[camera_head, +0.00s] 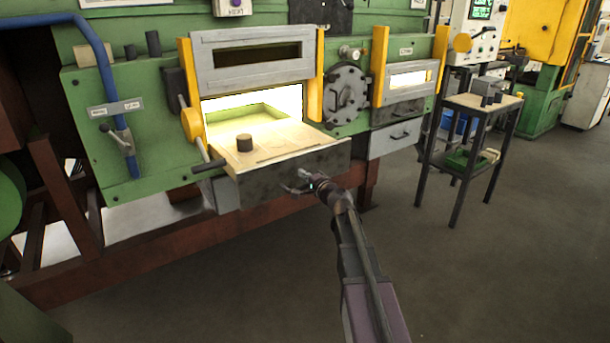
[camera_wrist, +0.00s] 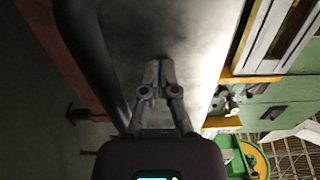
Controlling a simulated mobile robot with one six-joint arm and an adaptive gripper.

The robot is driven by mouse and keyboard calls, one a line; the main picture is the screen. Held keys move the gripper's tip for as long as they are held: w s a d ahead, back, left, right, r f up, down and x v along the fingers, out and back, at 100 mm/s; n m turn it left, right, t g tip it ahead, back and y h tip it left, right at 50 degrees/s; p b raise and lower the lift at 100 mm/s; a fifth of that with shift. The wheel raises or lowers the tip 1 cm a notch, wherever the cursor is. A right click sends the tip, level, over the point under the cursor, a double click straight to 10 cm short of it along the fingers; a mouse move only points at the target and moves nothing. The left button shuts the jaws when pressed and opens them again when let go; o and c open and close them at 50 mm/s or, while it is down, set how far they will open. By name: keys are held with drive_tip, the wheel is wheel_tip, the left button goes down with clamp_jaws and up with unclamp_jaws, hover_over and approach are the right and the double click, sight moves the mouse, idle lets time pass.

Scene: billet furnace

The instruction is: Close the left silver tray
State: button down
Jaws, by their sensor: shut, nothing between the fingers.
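The left silver tray (camera_head: 262,181) is pulled out from the left furnace opening in the head view, with a dark grey front and a pale top. The gripper partly hides the handle in the head view.
The raised grey door (camera_head: 250,75) stands above the glowing opening. A round grey hatch (camera_head: 346,95) and a second, smaller opening with a drawer (camera_head: 395,140) lie to the right. A dark side table (camera_head: 484,101) stands farther right. The floor in front is clear.

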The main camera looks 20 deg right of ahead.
sight(278, 156)
drive_tip(key=x, duration=2.8)
drive_tip(key=shift+w+a+f, duration=0.1)
drive_tip(key=shift+w+a, duration=0.05)
drive_tip(key=shift+w, duration=0.1)
drive_tip(key=shift+w+a, duration=0.1)
drive_tip(key=shift+w, duration=0.1)
drive_tip(key=shift+w, duration=0.1)
drive_tip(key=shift+s, duration=0.4)
drive_tip(key=v, duration=1.4)
drive_tip(key=shift+s, duration=0.1)
